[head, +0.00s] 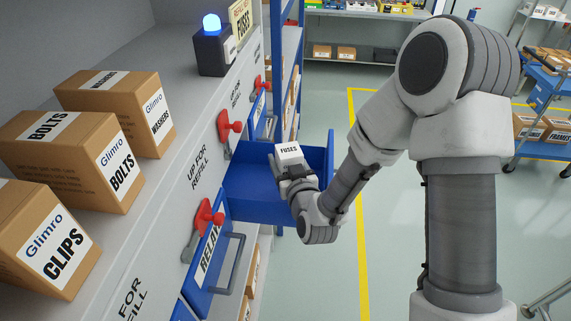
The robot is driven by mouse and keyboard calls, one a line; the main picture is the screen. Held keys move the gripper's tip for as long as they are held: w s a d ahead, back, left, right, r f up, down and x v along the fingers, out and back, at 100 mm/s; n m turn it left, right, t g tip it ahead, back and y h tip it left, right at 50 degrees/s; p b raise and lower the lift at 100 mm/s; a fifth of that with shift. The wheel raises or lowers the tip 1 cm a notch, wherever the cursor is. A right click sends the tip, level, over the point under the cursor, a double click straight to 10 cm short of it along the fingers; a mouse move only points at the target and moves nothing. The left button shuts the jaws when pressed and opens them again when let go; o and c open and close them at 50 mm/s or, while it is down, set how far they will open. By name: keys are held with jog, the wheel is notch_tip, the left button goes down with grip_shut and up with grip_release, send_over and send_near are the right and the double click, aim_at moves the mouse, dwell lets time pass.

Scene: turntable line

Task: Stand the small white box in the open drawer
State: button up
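The small white box (289,153), with FUSES printed on its top, is upright in my gripper (284,168). My gripper looks shut on the box, though its fingertips are partly hidden. The box and gripper appear over the open blue drawer (248,180), which sticks out from the grey cabinet. Part of the drawer's inside is hidden behind my gripper and wrist. I cannot tell how high the box is above the drawer floor.
Red levers (208,218) line the cabinet front near the drawer. A closed RELAY drawer (207,258) with a grey handle is nearer. Brown boxes (82,155) and a blue-lit beacon (213,45) stand on the cabinet top. A blue cart (547,138) is at right.

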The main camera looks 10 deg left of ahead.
aim_at(286, 169)
jog(key=shift+f, duration=0.85)
jog(key=shift+f+b, duration=0.3)
jog(key=shift+b, duration=0.15)
jog(key=shift+f+b, duration=0.35)
jog(key=shift+b, duration=0.15)
jog(key=o, duration=1.2)
jog(key=shift+o, duration=0.2)
jog(key=shift+r, duration=0.2)
